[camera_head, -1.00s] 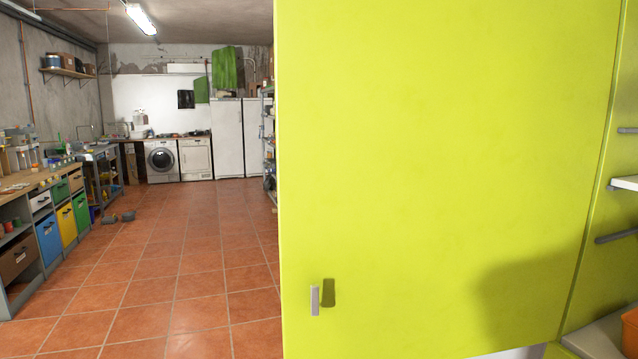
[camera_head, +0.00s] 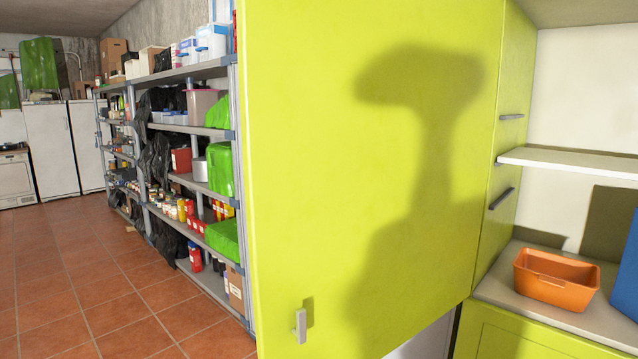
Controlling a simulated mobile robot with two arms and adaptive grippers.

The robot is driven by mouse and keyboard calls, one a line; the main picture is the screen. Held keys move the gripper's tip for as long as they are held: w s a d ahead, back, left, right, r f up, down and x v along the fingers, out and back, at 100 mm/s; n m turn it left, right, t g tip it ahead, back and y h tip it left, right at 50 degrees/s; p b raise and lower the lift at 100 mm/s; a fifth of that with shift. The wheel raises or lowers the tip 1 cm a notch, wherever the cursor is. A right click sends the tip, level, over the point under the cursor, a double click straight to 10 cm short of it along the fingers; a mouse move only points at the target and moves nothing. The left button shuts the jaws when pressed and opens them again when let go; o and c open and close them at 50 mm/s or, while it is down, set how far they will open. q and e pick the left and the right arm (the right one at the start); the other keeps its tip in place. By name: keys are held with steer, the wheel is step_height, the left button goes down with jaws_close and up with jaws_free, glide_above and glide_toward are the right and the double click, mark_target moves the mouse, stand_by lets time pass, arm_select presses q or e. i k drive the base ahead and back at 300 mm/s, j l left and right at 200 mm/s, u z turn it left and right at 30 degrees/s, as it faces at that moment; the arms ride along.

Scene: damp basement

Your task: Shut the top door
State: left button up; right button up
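The top door (camera_head: 330,190) is a tall yellow-green panel in the middle of the head view. It stands open, swung out from the cabinet on its right. Its small grey handle (camera_head: 300,326) is near the lower left corner of the panel. A dark shadow falls across the door. The open cabinet (camera_head: 508,205) shows a white shelf (camera_head: 570,162) and dark hinge arms on its inner side wall. Neither of my grippers is in view.
An orange bin (camera_head: 556,279) and a blue object (camera_head: 627,270) stand on the cabinet's bottom board. A lower green door (camera_head: 530,338) is below. Grey shelving (camera_head: 190,130) full of goods stands behind the door on the left. The tiled floor (camera_head: 70,290) at left is clear.

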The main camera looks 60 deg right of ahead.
mark_target(367, 126)
steer(key=i+j+z, duration=0.2)
steer(key=i, duration=0.2)
steer(key=i+j+z, duration=0.15)
steer(key=i, duration=0.3)
steer(key=i+z, duration=0.15)
steer(key=z, duration=0.25)
steer(key=i+l+z, duration=0.1)
steer(key=z, duration=0.3)
steer(key=i+j+z, duration=0.1)
steer(key=i+z, duration=0.15)
steer(key=z, duration=0.15)
steer(key=i+z, duration=0.15)
steer(key=z, duration=0.25)
steer(key=i+j+z, duration=0.1)
steer(key=z, duration=0.35)
steer(key=i+z, duration=0.15)
steer(key=z, duration=0.3)
steer(key=i+j+z, duration=0.15)
steer(key=z, duration=0.25)
steer(key=i+j+z, duration=0.15)
steer(key=z, duration=0.3)
steer(key=i+j+z, duration=0.15)
steer(key=z, duration=0.25)
steer(key=i+j+z, duration=0.1)
steer(key=j+z, duration=0.15)
steer(key=z, duration=0.2)
